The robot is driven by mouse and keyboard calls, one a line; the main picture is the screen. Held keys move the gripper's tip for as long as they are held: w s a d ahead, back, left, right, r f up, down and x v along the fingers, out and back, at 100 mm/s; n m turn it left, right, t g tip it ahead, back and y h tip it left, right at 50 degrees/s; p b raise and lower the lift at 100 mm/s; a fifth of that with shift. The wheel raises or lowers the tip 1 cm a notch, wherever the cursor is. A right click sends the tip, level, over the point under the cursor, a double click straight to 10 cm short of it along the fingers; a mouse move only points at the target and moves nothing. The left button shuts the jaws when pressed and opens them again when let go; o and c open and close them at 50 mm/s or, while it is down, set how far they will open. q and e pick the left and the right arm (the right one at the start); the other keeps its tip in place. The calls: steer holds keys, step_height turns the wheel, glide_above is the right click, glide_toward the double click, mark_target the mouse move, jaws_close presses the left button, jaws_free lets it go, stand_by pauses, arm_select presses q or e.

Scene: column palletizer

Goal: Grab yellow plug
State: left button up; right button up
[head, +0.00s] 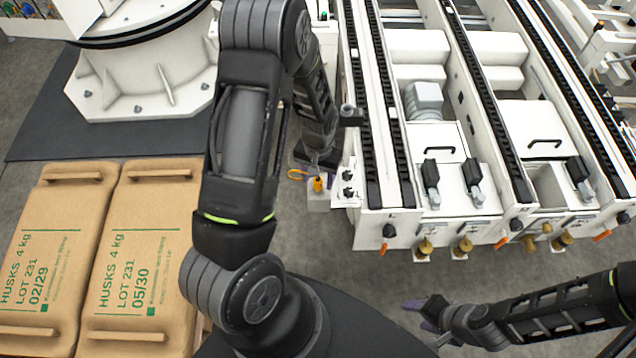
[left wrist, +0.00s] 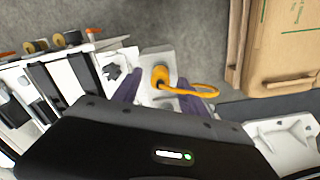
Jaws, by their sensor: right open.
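The yellow plug (head: 318,185) sits on a small white block at the lower left corner of the white conveyor frame, with a looped yellow cable. The plug also shows in the left wrist view (left wrist: 160,76), its cable curving right. My left gripper (head: 315,171) reaches down over the plug. In the left wrist view its purple fingers (left wrist: 157,86) are apart, one on each side of the plug's line, with a gap visible; contact cannot be told. My right gripper (head: 422,315) is open and empty, low over the floor at the right, away from the plug.
White conveyors (head: 470,120) with black rails stand right of the plug. Brown husk sacks (head: 140,240) lie at the left. A white round pedestal (head: 140,80) stands on a dark mat behind them. Grey floor is clear in front of the conveyors.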

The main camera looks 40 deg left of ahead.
arm_select(q)
jaws_close()
stand_by(0.3)
stand_by(0.3)
step_height(320, 180, up, 10)
steer(key=shift+r, duration=0.1)
stand_by(0.4)
stand_by(0.5)
